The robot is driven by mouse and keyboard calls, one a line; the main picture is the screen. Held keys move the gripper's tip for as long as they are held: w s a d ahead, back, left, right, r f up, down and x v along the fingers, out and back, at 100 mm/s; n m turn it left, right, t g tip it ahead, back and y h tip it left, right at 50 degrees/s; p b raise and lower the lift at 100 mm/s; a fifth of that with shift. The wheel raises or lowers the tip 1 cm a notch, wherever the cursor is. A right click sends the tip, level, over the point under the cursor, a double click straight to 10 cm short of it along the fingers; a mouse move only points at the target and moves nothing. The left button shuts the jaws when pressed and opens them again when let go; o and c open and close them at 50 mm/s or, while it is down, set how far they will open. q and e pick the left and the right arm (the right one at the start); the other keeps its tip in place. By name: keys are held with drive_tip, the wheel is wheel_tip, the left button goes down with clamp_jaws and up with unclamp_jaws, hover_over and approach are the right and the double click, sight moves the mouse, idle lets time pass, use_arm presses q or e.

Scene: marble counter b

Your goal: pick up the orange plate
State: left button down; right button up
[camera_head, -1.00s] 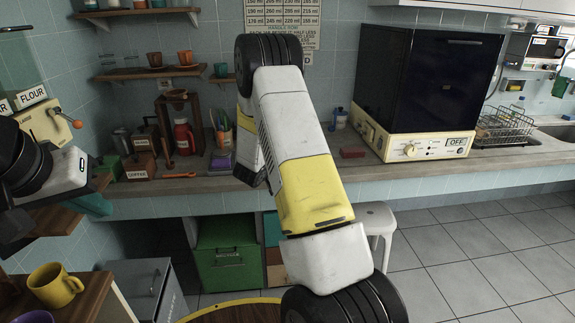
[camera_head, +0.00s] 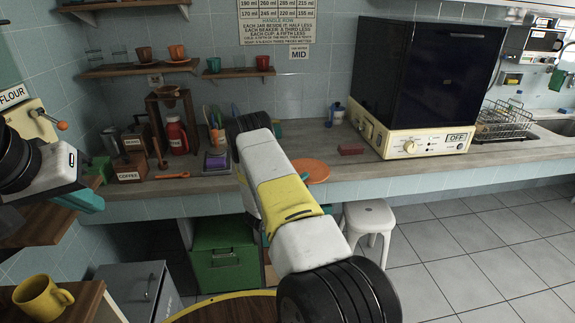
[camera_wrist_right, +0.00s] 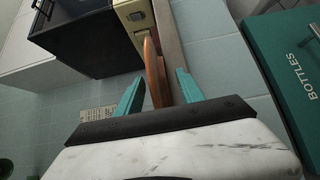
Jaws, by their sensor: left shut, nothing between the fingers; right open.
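The orange plate (camera_head: 313,171) lies flat on the counter at its front edge, partly covered by my right arm in the head view. In the right wrist view the plate (camera_wrist_right: 153,72) shows nearly edge-on, with its near part between the two teal fingers. My right gripper (camera_wrist_right: 161,74) is open, with a finger on either side of the plate; I cannot tell whether either touches it. My left gripper (camera_head: 84,200) is shut and empty at the left, away from the plate.
A cream appliance (camera_head: 420,138) with a dark cover stands right of the plate, with a red block (camera_head: 351,150) before it. A white stool (camera_head: 369,216) stands below. Utensils, a red flask (camera_head: 177,136) and a coffee box (camera_head: 135,167) crowd the counter's left.

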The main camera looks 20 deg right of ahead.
drive_tip(key=shift+x, duration=1.45)
clamp_jaws()
drive_tip(key=shift+r, duration=0.15)
